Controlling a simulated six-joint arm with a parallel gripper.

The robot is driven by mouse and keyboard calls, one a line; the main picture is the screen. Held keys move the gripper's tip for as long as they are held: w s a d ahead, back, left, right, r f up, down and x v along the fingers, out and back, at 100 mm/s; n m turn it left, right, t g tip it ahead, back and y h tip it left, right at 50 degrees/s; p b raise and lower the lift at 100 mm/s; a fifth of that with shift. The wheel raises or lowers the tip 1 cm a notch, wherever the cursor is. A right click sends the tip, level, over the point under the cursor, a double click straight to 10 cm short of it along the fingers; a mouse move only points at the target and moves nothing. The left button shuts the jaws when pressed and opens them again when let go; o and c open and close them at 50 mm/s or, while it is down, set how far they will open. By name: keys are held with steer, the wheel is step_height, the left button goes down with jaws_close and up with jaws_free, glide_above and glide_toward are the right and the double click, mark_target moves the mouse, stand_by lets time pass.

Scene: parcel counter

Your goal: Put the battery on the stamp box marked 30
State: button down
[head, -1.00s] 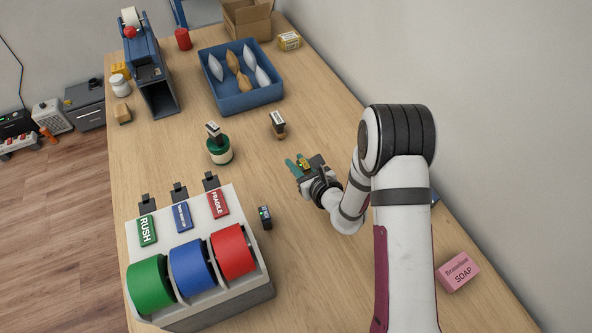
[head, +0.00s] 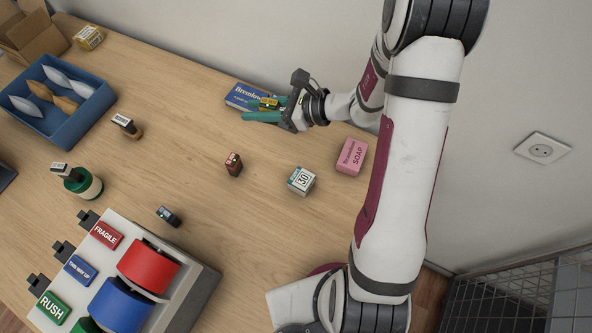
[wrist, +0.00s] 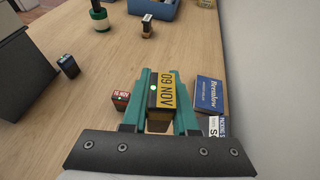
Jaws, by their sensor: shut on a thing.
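The stamp box marked 30 (head: 301,181) is a small white and teal box on the table, in front of the pink soap box. My gripper (head: 262,107) is at the back of the table, beyond the stamp box, and its teal fingers are shut on a yellow and black block, which looks like a battery (head: 269,103). In the wrist view the battery (wrist: 167,93) sits between the fingers (wrist: 160,100), with a yellow label reading 09 NOV and a green light. A red and black battery (head: 234,164), marked 16 NOV in the wrist view (wrist: 121,99), stands left of the stamp box.
A blue box (head: 240,94) lies close beside my gripper, near the wall. The pink soap box (head: 352,156) stands near the stamp box. A dark battery-like block (head: 168,216) is by the tape dispenser (head: 195,290). Bare table lies between the red battery and the stamp box.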

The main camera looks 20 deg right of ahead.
steer(key=s+d+n+g+y, duration=0.1)
steer(key=s+d+n+g, duration=0.1)
steer(key=s+d, duration=1.25)
glide_above(289, 172)
steer(key=s, duration=0.4)
steer(key=f, duration=0.5)
steer(key=shift+w+a+f, duration=0.15)
steer(key=shift+w+f, duration=0.1)
steer(key=shift+f, duration=0.05)
steer(key=shift+w+a+f, duration=0.1)
steer(key=shift+a+f, duration=0.05)
steer(key=shift+f, duration=0.95)
steer(key=shift+w+a+f, duration=0.1)
steer(key=shift+f, duration=1)
steer(key=shift+f, duration=0.1)
steer(key=c, duration=0.7)
jaws_free()
